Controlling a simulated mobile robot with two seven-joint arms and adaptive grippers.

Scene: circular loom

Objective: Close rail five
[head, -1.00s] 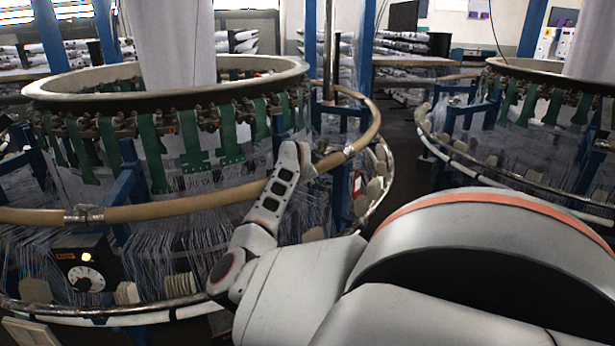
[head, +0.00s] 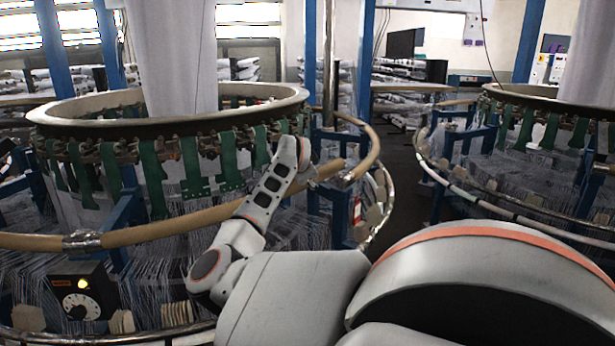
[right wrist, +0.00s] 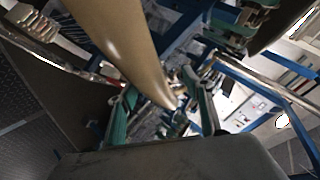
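The loom's tan ring rail (head: 170,232) curves around its front. I cannot read which section is rail five. A tan curved section (head: 372,150) stands at the right of the ring, and the join near my right gripper (head: 322,176) is partly hidden by my arm. In the right wrist view, a tan rail section (right wrist: 125,45) comes down from the top and ends between the green-padded fingers of my right gripper (right wrist: 165,112). The fingers are apart; I cannot tell whether either touches the rail. My left gripper is not in view.
The loom's upper ring (head: 90,108) with green straps is behind the rail. A black control box (head: 82,292) with a dial is at lower left. A second loom (head: 540,100) stands at right, with dark floor (head: 405,185) between the looms.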

